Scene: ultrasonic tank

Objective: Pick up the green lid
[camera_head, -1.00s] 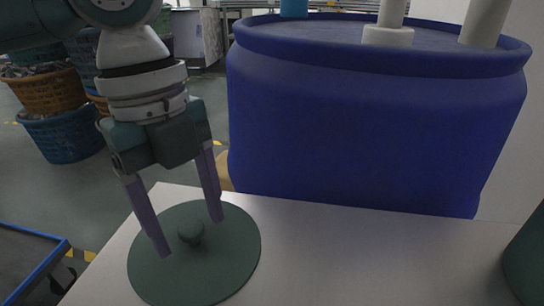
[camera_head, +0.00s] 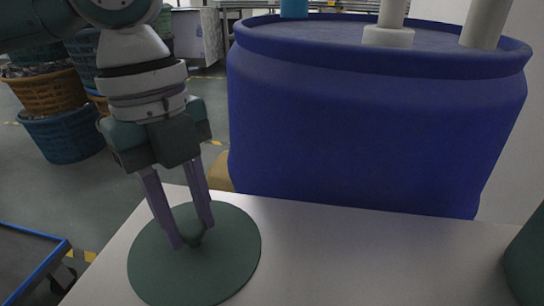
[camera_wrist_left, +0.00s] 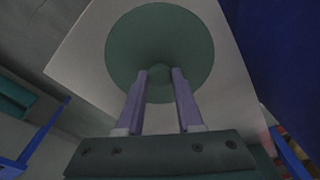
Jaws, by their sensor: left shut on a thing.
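The green lid (camera_head: 225,262) is a flat dark green disc with a small knob in its middle. It lies on the light table near its left end in the head view, and it also shows in the left wrist view (camera_wrist_left: 190,40). My left gripper (camera_head: 193,236) points down over the lid, with its two purple fingers shut on the knob. The fingers also show on both sides of the knob in the left wrist view (camera_wrist_left: 161,74). The knob is partly hidden by the fingers. The lid appears to rest flat on the table. My right gripper is not in view.
A large blue barrel (camera_head: 360,140) with pipes on top stands behind the table (camera_head: 350,265). A dark green object (camera_head: 528,262) is cut off at the right edge. Stacked baskets (camera_head: 62,135) stand at the back left. The table's middle is clear.

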